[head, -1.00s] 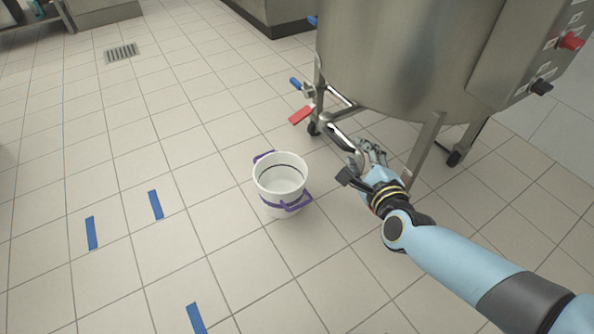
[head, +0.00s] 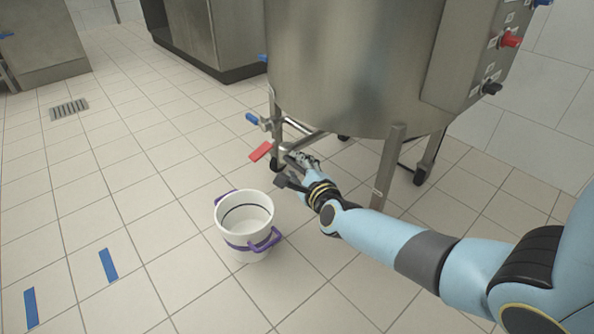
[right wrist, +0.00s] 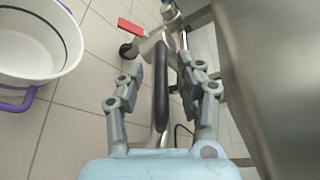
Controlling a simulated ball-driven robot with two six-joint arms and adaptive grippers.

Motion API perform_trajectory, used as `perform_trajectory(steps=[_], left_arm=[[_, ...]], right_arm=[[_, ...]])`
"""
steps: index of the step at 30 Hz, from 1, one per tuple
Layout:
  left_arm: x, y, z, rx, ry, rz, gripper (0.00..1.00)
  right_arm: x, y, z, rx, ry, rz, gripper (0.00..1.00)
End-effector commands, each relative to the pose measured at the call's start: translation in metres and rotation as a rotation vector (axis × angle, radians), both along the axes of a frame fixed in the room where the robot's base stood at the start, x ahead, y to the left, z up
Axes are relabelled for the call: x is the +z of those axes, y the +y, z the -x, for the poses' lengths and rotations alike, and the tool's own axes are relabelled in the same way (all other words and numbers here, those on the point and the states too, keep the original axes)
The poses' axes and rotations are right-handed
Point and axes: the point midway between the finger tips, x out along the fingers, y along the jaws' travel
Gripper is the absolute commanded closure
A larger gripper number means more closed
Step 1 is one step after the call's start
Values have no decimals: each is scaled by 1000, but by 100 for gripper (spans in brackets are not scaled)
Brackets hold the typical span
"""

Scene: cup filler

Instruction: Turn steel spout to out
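The steel spout (right wrist: 156,48) runs down from the valve under the tank and lies between the fingers of my right gripper (right wrist: 163,80) in the right wrist view. The fingers stand apart on either side of it, with no clear sign of a firm grip. In the head view my right gripper (head: 296,164) is at the spout, just right of the red handle (head: 260,151), and hides much of the spout. My left gripper is not in view.
A large steel tank (head: 350,70) on legs stands above the spout. A white bucket (head: 245,222) with purple handles stands on the tiled floor, left of and in front of my right gripper. Blue floor marks (head: 108,265) lie farther left.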

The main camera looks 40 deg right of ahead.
Motion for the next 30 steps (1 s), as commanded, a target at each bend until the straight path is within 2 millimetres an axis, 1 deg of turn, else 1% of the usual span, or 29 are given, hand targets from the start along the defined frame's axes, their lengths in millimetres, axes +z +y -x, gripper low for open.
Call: perform_trajectory(steps=[3, 11, 14, 18, 20, 30], left_arm=[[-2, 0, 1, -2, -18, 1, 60], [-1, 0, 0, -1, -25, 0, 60], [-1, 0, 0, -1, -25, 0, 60], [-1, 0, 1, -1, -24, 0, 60], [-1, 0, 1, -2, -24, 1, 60], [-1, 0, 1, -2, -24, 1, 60]], right_arm=[[-1, -1, -5, 0, 0, 0, 64], [0, -2, -6, 0, 0, 0, 64], [-1, -1, -6, 0, 0, 0, 76], [-1, -2, -6, 0, 0, 0, 94], [-1, -1, -6, 0, 0, 0, 100], [-1, -1, -5, 0, 0, 0, 100]])
